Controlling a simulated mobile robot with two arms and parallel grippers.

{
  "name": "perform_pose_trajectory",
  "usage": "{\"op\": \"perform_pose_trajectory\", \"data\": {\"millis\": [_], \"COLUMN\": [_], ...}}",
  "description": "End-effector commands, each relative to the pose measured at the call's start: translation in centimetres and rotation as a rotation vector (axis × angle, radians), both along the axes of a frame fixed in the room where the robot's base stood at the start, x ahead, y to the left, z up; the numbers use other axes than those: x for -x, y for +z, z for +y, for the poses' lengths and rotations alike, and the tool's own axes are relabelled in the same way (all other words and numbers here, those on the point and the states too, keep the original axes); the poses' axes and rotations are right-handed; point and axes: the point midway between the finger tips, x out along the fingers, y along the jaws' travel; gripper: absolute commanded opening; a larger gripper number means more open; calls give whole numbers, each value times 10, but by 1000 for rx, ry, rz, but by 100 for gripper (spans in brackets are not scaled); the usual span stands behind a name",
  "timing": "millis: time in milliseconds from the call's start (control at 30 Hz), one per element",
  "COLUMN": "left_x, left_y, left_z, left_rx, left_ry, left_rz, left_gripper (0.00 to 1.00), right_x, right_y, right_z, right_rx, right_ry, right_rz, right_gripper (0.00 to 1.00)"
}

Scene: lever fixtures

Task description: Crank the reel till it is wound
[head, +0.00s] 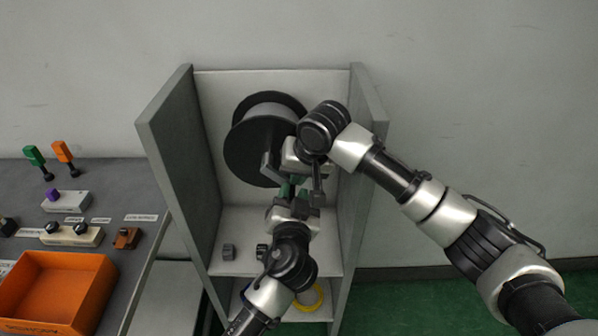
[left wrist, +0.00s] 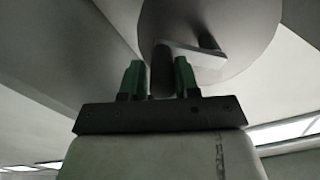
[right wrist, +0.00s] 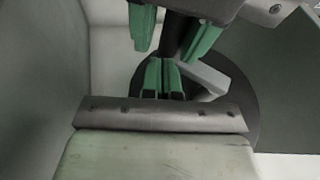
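The reel (head: 248,150) has a dark flange and a grey hub, and sits at the back of a grey open cabinet. Its pale crank arm (left wrist: 195,55) carries a dark cylindrical handle (left wrist: 162,72), also seen in the right wrist view (right wrist: 177,36). My left gripper (head: 293,188) reaches up from below; its green fingers (left wrist: 159,80) stand on both sides of the handle, with a gap on one side, so it is open around it. My right gripper (right wrist: 163,78) has its fingers together with nothing seen between them, just beside the left fingers and handle. The arms partly hide the reel.
At left, a table holds an orange tray (head: 62,262) and several small levers and switches.

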Motion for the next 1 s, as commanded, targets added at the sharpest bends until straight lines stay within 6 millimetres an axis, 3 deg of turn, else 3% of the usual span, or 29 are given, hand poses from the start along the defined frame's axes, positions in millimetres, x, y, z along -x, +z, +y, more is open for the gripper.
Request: {"op": "perform_pose_trajectory", "data": {"millis": [33, 100, 467, 1000], "left_x": [0, 0, 5, 105], "left_y": [2, 1, -1, -2], "left_z": [0, 0, 1, 1], "left_rx": [2, 1, -1, 0], "left_ry": [0, 1, 2, 2], "left_rz": [-3, -3, 2, 4], "left_gripper": [39, 48, 48, 48], "right_x": [2, 1, 0, 0], "right_y": [-2, -2, 0, 1], "right_z": [1, 1, 0, 0], "right_rx": [2, 2, 1, 1], "right_ry": [3, 2, 1, 0], "right_rz": [5, 5, 1, 0], "right_gripper": [0, 0, 0, 0]}}
